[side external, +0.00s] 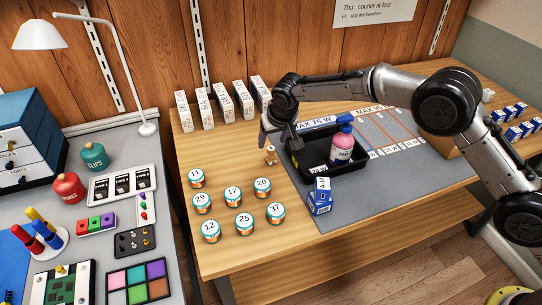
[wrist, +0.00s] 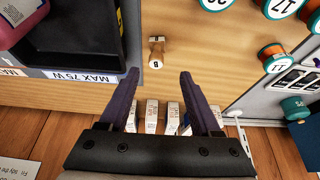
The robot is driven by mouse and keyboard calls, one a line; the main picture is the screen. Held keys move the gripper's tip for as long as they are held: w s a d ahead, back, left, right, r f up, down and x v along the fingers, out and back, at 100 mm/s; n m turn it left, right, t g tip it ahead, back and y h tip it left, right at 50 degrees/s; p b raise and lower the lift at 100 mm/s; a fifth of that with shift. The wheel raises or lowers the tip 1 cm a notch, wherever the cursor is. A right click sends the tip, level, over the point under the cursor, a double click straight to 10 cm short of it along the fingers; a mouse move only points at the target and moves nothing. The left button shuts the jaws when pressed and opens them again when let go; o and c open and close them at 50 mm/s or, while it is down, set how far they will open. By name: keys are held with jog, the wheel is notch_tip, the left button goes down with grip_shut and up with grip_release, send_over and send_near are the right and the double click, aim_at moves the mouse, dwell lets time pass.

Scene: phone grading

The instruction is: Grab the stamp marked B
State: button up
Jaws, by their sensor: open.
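A small wooden stamp (wrist: 156,50) shows in the wrist view, just beyond the gap between my fingertips, with a pale tag bearing a dark letter that looks like B. In the side view the stamp (side external: 271,157) is on the wooden bench, left of the black tray, and appears upright. My gripper (wrist: 160,75) is open and empty, with one dark finger to each side of the stamp's line. In the side view my gripper (side external: 281,140) hangs above and close to the stamp; its fingertips are hard to make out there.
A black tray (side external: 309,181) holding a pink bottle (side external: 342,150) stands close on the right. Several numbered jars (side external: 233,195) stand in front. White boxes (side external: 183,111) line the back. A blue box (side external: 320,195) stands before the tray. Bare wood surrounds the stamp.

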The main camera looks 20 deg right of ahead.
aim_at(271, 148)
jog(key=shift+d+x, duration=0.15)
jog(key=shift+x, duration=1.7)
jog(key=shift+d+x, duration=0.15)
jog(key=shift+x, duration=1.7)
jog(key=shift+w+r, duration=0.1)
jog(key=shift+w, duration=0.05)
jog(key=shift+c, duration=0.2)
grip_shut()
